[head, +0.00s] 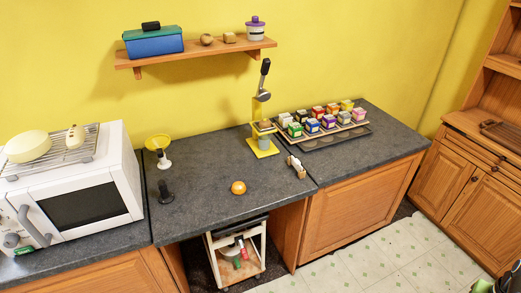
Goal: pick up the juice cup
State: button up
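A small grey cup (264,143), which looks like the juice cup, stands on the base of a yellow press (261,128) with a raised dark lever handle. The press frame partly surrounds the cup. The press stands on the dark grey counter (205,205), near the wall. An orange fruit (238,188) lies on the counter in front and to the left of the press. My gripper does not show in the head view.
A tray of small colourful boxes (327,138) stands right of the press, and a small holder (296,167) sits near the front edge. A yellow funnel (158,143), a black tool (165,192) and a white microwave (75,195) are left. A trolley (236,258) stands under the counter.

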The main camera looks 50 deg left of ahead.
aim_at(264, 141)
jog(key=z, duration=0.45)
jog(key=k, duration=0.15)
jog(key=u, duration=2.7)
jog(key=i, duration=1)
jog(key=u, duration=0.25)
